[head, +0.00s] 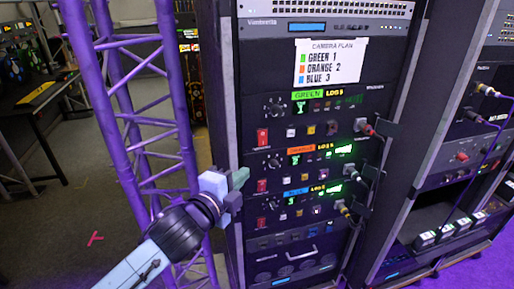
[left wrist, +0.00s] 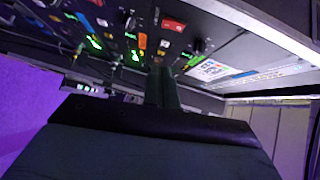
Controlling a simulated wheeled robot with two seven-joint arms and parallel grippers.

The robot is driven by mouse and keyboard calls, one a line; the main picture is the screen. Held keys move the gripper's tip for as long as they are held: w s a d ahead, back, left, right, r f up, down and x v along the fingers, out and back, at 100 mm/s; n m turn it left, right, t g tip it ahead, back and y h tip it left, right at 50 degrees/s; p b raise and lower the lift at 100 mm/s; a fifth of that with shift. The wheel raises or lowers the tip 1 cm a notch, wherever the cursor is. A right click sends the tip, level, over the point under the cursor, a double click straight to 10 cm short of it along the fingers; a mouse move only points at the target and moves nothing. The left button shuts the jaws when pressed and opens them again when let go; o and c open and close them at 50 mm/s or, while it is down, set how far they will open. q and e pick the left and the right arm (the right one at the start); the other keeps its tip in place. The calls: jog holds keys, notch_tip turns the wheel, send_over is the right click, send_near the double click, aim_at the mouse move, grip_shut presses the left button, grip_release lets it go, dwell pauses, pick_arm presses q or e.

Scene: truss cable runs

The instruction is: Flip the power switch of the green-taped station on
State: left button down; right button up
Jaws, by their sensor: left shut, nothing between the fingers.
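The green-taped station (head: 315,108) is the top one of three similar panels in the rack, with a green label (head: 307,95) and a lit green display. Its red power switch (head: 262,136) is at the panel's lower left; I cannot tell its position. A red switch, likely the same one, shows in the left wrist view (left wrist: 173,25). My left gripper (head: 239,178) is shut and empty, in front of the rack's left edge, below and left of that switch and apart from it. Its fingers show in the left wrist view (left wrist: 165,88). My right gripper is not in view.
The orange (head: 301,160) and blue (head: 296,192) stations sit below, each with its own red switch. A camera plan sheet (head: 331,61) is above. A purple truss (head: 135,120) stands left of the rack. Cable plugs (head: 365,127) stick out at the panels' right side.

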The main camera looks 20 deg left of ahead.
pick_arm(q)
jog(key=shift+w, duration=0.15)
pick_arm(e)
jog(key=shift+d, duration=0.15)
pick_arm(q)
jog(key=p, duration=0.1)
send_near(267, 143)
jog(key=w+d, duration=0.1)
jog(key=d, duration=0.2)
jog(key=w, duration=0.1)
jog(key=w+a, duration=0.1)
jog(key=w+a+f, duration=0.1)
jog(key=w, duration=0.1)
jog(key=shift+a+f+p, duration=0.1)
jog(key=shift+a+p, duration=0.15)
jog(key=shift+p, duration=0.15)
jog(key=shift+w, duration=0.1)
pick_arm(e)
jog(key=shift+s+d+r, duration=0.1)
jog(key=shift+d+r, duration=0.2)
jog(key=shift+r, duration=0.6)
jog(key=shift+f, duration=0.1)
